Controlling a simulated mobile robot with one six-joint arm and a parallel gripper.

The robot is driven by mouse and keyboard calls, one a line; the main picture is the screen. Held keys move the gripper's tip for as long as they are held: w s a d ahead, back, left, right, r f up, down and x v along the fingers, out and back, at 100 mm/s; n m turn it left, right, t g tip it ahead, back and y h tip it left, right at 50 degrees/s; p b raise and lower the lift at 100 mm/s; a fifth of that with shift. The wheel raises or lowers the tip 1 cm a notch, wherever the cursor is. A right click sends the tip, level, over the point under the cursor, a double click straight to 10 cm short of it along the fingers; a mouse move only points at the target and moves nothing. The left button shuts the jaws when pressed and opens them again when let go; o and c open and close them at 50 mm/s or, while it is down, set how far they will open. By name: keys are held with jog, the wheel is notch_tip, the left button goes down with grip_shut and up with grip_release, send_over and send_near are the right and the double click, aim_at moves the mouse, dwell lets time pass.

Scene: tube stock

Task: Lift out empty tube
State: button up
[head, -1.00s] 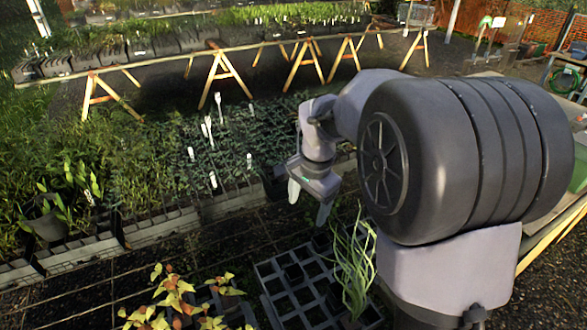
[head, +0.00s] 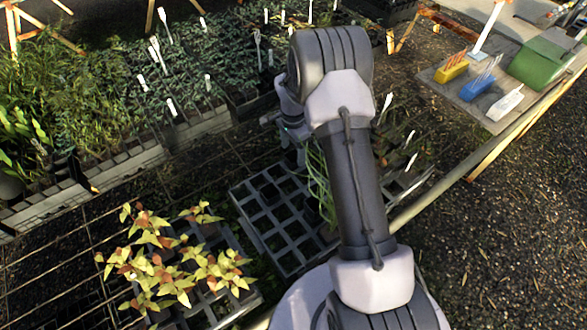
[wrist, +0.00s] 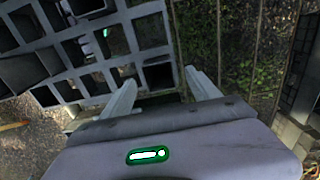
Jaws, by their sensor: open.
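The grey grid tray (head: 262,232) lies on the wire bench in the head view, with many of its cells looking bare. It also fills the upper left of the wrist view (wrist: 112,62). A dark square tube (wrist: 158,76) sits at the tray's edge between my fingertips in the wrist view; its inside looks dark and empty. My gripper (wrist: 160,79) is open, one finger to each side of that tube, and I cannot tell how high above it. In the head view my arm hides most of the gripper and the tray's right part.
A green strappy plant (head: 318,180) stands in the tray beside my arm. A yellow-red leafy plant group (head: 170,260) stands in a tray at lower left. A row of planted trays with white labels lies behind. A side table (head: 490,105) with colored boxes is at right.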

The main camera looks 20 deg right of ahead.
aim_at(293, 156)
notch_tip(293, 156, down, 4)
jog(key=shift+r+b, duration=0.15)
jog(key=shift+b, duration=0.25)
jog(key=shift+s+r, duration=0.1)
grip_shut()
